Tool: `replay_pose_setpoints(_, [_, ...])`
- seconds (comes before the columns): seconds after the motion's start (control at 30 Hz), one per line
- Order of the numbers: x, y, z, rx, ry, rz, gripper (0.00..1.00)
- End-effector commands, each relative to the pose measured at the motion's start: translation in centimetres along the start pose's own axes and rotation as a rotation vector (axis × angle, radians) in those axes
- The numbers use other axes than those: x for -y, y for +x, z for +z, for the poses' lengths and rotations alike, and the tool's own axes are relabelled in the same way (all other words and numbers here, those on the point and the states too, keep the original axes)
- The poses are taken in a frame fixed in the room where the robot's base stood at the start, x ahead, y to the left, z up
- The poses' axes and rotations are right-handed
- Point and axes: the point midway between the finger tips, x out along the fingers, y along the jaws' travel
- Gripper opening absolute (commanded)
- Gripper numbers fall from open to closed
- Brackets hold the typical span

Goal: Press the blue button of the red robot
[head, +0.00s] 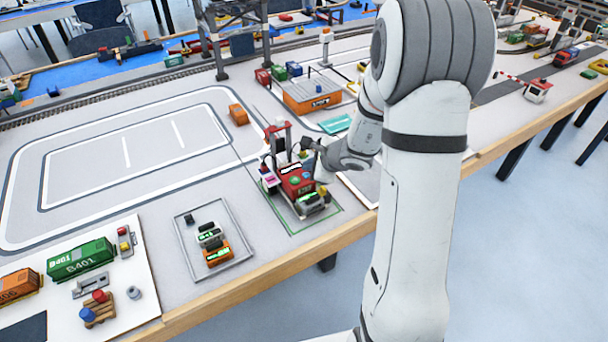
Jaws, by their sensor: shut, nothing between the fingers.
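The red robot (297,184) is a small red and dark machine with a mast, standing in a green-outlined square near the table's front edge. A green spot shows on its top. My gripper (309,150) is shut and empty, close above and at the right side of the red robot. I cannot tell whether it touches it. My arm comes in from the right and covers part of the table behind.
A tray (184,222) with small orange and dark pieces lies left of the red robot. A green container (80,260) stands further left. An orange block (238,114) and an orange platform (308,98) are behind. The marked track area at left is clear.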

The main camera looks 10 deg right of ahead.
Motion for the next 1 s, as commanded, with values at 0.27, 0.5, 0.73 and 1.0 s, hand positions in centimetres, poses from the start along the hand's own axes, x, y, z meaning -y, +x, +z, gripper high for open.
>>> replay_pose_setpoints(0.27, [0.0,0.0,0.0,0.0,0.0,0.0,0.0])
replay_pose_setpoints(0.5, [-0.14,0.25,-0.16,0.0,-0.001,0.0,0.0])
replay_pose_setpoints(0.73, [-0.38,0.79,-0.48,0.0,0.0,0.0,0.0])
replay_pose_setpoints(1.0, [-0.31,0.71,-0.42,0.0,0.0,0.0,0.0])
